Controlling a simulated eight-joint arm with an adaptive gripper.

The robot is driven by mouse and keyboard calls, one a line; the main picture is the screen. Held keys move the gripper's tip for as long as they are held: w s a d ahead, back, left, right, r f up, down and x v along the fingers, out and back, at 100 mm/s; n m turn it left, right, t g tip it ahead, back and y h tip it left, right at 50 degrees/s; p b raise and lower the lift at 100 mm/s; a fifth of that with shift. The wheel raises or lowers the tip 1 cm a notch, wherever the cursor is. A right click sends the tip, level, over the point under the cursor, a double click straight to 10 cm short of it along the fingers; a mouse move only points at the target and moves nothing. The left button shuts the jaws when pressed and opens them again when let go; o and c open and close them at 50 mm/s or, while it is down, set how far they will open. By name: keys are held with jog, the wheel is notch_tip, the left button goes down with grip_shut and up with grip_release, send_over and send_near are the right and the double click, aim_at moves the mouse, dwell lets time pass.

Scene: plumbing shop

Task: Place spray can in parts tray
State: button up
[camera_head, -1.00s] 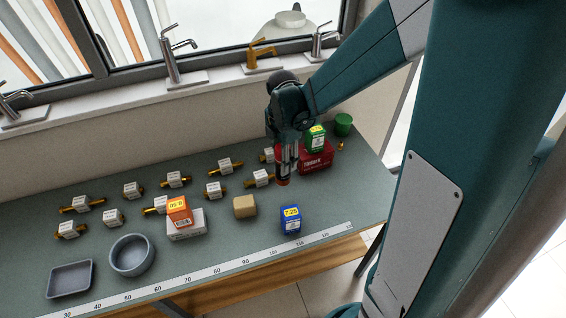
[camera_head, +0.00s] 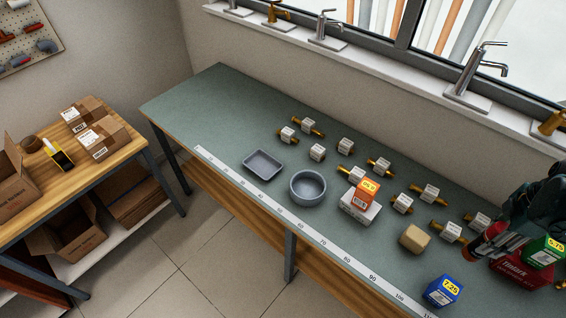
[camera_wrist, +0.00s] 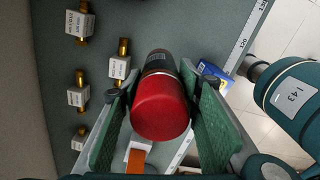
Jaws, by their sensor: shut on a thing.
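The spray can, with a red end (camera_wrist: 160,108) and a dark labelled body (camera_wrist: 160,62), is between the two green-padded fingers of my gripper (camera_wrist: 152,85) in the wrist view. My gripper is shut on it. In the head view my gripper (camera_head: 500,243) is at the right edge, over the right part of the bench, and the can's red end (camera_head: 495,229) shows beside it. The parts tray (camera_head: 263,177), a shallow grey rectangular tray, lies empty on the bench left of centre, far from my gripper.
A round grey bowl (camera_head: 308,200) stands just right of the tray. Several brass fittings with white tags, an orange box (camera_head: 364,193) on a white box, a tan block (camera_head: 414,238) and a blue box (camera_head: 442,291) lie between tray and gripper. The bench's far left is clear.

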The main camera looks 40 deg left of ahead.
jog(key=shift+w+a+r, duration=0.1)
jog(key=shift+w+a, duration=0.3)
jog(key=shift+a, duration=0.15)
jog(key=w+a+r+n+p, duration=0.1)
jog(key=w+a+n, duration=0.2)
jog(key=a, duration=1)
jog(key=w+a+n, duration=0.2)
jog(key=a+n, duration=0.1)
jog(key=a, duration=1.1)
jog(key=w+a+r+n+p, duration=0.1)
jog(key=w+a+n, duration=0.2)
jog(key=a, duration=1)
jog(key=s+a+n, duration=0.2)
jog(key=s+a, duration=0.4)
jog(key=a, duration=0.7)
jog(key=s+a+f+n+p, duration=0.1)
jog(key=s+a+n, duration=0.2)
jog(key=a, duration=1)
jog(key=s+a+n+p, duration=0.1)
jog(key=s+a+n, duration=0.2)
jog(key=s+a, duration=0.7)
jog(key=a, duration=0.3)
jog(key=shift+f, duration=0.25)
jog(key=shift+w, duration=0.1)
notch_tip(320, 180, down, 6)
jog(key=shift+f+p, duration=0.15)
jog(key=shift+p, duration=0.25)
